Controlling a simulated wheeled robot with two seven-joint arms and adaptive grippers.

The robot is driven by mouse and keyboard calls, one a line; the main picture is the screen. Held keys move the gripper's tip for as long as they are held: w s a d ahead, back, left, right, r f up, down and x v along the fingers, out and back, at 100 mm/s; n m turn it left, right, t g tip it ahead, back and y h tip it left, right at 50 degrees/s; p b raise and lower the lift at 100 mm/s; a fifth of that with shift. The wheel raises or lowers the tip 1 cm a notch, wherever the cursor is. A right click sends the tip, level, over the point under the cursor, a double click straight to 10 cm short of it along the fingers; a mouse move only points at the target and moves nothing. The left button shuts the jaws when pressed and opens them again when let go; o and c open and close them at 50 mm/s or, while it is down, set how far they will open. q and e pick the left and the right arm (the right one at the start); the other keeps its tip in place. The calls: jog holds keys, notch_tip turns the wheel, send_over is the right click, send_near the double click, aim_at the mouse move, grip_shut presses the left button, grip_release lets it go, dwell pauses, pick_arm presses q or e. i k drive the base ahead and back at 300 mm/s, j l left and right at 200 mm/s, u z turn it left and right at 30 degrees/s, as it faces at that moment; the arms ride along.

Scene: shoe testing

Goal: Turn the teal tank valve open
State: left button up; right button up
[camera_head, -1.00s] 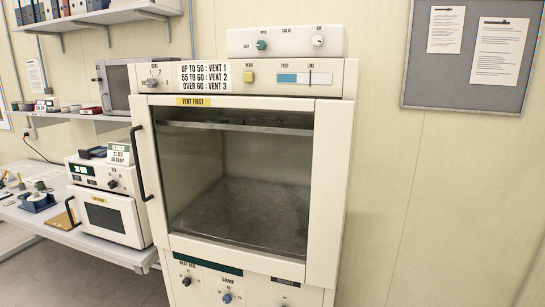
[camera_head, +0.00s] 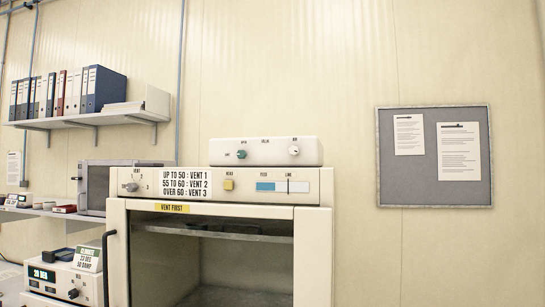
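The teal valve knob (camera_head: 241,154) is on the left of a cream control box (camera_head: 268,152) on top of the large cabinet. Small labels sit above and beside it; one at the box's middle is too small to read for certain now. A white knob (camera_head: 294,151) is at the right end of the same box. I cannot tell the teal knob's exact setting. Neither of my grippers shows in the head view.
The cabinet (camera_head: 320,250) has a glass door with a black handle (camera_head: 107,262) and a "VENT FIRST" label (camera_head: 172,208). Below the box are a vent knob (camera_head: 132,187) and a yellow button (camera_head: 228,185). A binder shelf (camera_head: 90,119) is at left, a notice board (camera_head: 435,190) at right.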

aim_at(242, 153)
jog(key=i+j+z, duration=0.1)
jog(key=j, duration=0.25)
jog(key=i+j+z, duration=0.1)
jog(key=j, duration=0.25)
jog(key=i+j+z, duration=0.1)
jog(key=j, duration=0.3)
jog(key=i+j+z, duration=0.1)
jog(key=j, duration=0.3)
jog(key=i, duration=0.1)
